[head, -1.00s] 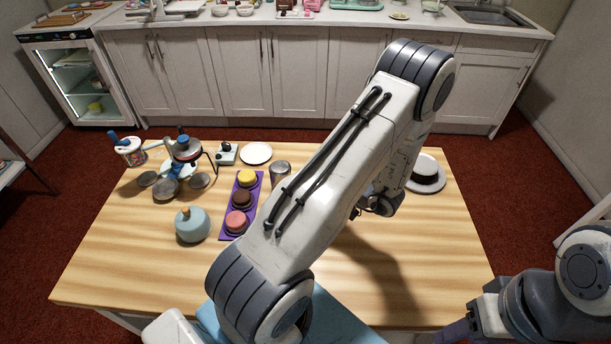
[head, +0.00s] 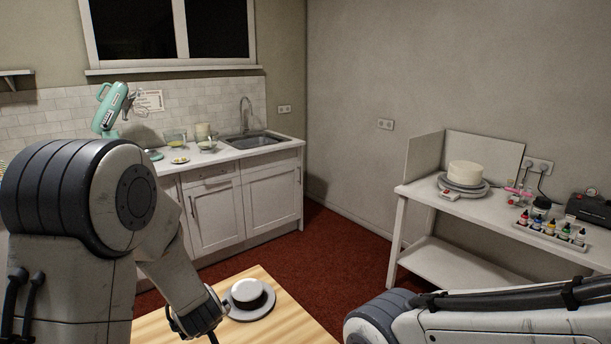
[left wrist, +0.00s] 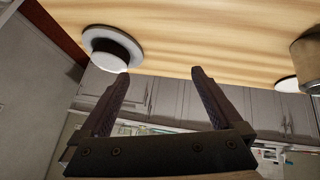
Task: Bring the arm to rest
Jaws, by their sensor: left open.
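My left arm comes in from the left in the head view, with its wrist low over the wooden table (head: 272,331). Its fingers are not clear there. In the left wrist view my left gripper (left wrist: 157,76) is open, with nothing between its fingers.
A white side table (head: 419,192) at the right holds a white cake (head: 467,174) on a turntable and a tray of small colour bottles (head: 550,231). A counter with a sink (head: 256,147) and a green mixer (head: 112,108) stands behind. Red floor lies open between them.

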